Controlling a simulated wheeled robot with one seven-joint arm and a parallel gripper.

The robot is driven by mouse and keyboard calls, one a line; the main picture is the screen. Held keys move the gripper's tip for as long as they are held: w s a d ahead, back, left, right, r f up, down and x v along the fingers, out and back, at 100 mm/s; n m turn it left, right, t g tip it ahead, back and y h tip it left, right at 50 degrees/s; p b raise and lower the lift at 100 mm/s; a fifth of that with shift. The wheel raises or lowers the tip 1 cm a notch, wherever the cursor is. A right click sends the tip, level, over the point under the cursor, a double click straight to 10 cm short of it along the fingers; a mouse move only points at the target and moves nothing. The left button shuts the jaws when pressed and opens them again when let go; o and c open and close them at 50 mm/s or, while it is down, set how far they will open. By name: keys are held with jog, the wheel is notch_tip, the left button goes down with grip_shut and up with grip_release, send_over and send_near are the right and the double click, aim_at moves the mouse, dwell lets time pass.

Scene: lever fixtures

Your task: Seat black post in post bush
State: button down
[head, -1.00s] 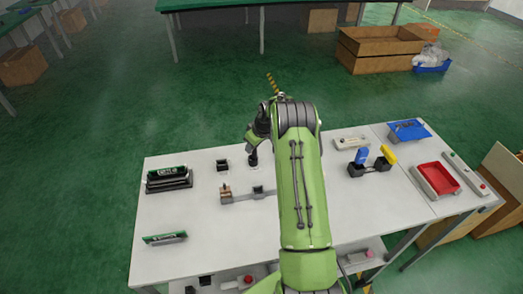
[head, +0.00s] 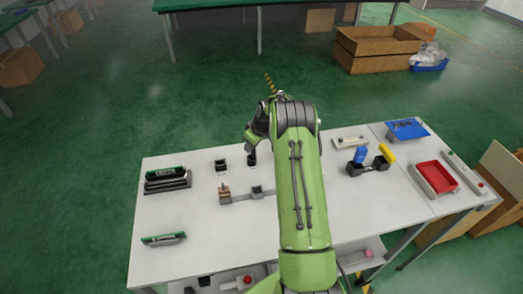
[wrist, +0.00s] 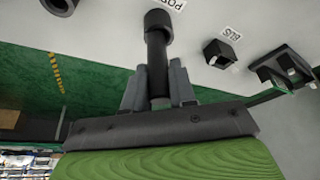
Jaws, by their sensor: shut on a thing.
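My gripper (wrist: 160,92) is shut on the black post (wrist: 158,65), which stands out between the two grey fingers in the wrist view. The post's far end meets a wider black round collar, which looks like the post bush (wrist: 157,22), beside a label starting "POS". The post appears lined up with it. I cannot tell how deep the end sits, or whether it is only touching. In the head view my gripper (head: 255,135) is over the back middle of the white table, with the dark post (head: 252,158) below it, upright. The bush is hard to make out there.
A labelled black square socket (wrist: 219,52) is close to the post. A grey lever fixture (head: 247,193) lies in front of the gripper. A green-and-black block (head: 167,179) is at left, a blue-and-yellow fixture (head: 370,163) and red tray (head: 433,178) at right.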

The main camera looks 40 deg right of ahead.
jog(key=shift+w+a+f+b, duration=0.1)
jog(key=shift+w+a+b, duration=0.2)
jog(key=shift+b, duration=0.25)
dwell(0.9)
jog(key=shift+s+f, duration=0.2)
jog(key=shift+f, duration=0.05)
jog(key=shift+s+d+f+b, duration=0.1)
jog(key=shift+f+b, duration=0.1)
jog(key=shift+b, duration=0.25)
jog(key=c, duration=1.4)
grip_release()
jog(key=shift+f, duration=0.15)
jog(key=o, duration=0.6)
jog(key=shift+c, duration=0.2)
